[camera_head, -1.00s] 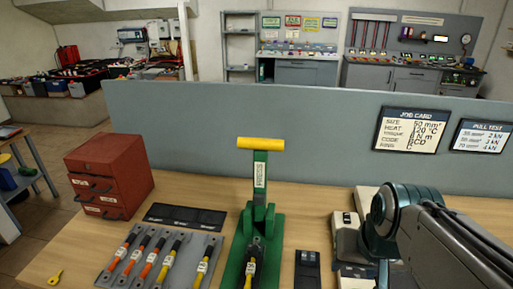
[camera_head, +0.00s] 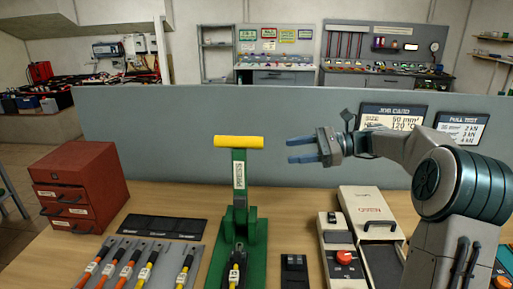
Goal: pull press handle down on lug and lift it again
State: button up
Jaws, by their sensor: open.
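The press (camera_head: 239,215) is green and stands on the bench, its lever upright with a "PRESS" label. Its yellow crossbar handle (camera_head: 239,142) is at the top of the lever. A dark lug with a yellow cable (camera_head: 235,272) lies at the press base, under the lever; its exact seating is too small to tell. My gripper (camera_head: 288,151) is open and empty, its blue fingers pointing left. It is to the right of the yellow handle, at about the same picture height, and apart from it.
A red drawer cabinet (camera_head: 78,188) stands at left. A rack with several cables (camera_head: 140,262) and a black tray (camera_head: 162,228) lie left of the press. An oven (camera_head: 371,211) and a unit with a red knob (camera_head: 335,275) stand right. A grey partition (camera_head: 180,130) runs behind.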

aim_at(256, 142)
jog(key=w+a, duration=0.1)
jog(key=a, duration=0.2)
jog(key=w+a+y+p, duration=0.1)
jog(key=a, duration=0.3)
jog(key=a+m+y, duration=0.1)
jog(key=a, duration=0.3)
jog(key=shift+w+a+r+p, duration=0.1)
jog(key=shift+w+r+p, duration=0.3)
